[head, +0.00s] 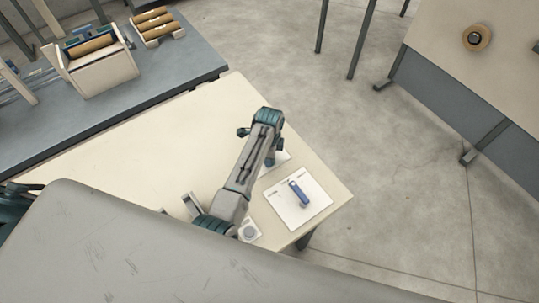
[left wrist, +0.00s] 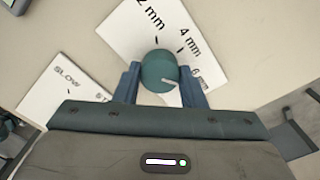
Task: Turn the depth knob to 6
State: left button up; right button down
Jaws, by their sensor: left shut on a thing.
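The teal depth knob (left wrist: 158,68) stands on a white card marked 2 mm, 4 mm and 6 mm in the left wrist view. In the head view my left gripper (head: 271,158) is down at the knob's card (head: 281,158), and my arm hides the knob. My right gripper does not show.
A card with a blue lever (head: 299,192) lies close beside on the cream table (head: 150,150). A card reading SLOW (left wrist: 62,92) shows in the wrist view. A blue-grey bench (head: 190,62) holds a machine with brown rolls (head: 92,45).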

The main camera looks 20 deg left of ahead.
pick_arm(q)
jog(key=shift+m, duration=0.3)
jog(key=o, duration=0.9)
jog(key=shift+o, duration=0.5)
jog(key=shift+r, duration=0.1)
notch_tip(320, 180, up, 11)
jog(key=b, duration=0.3)
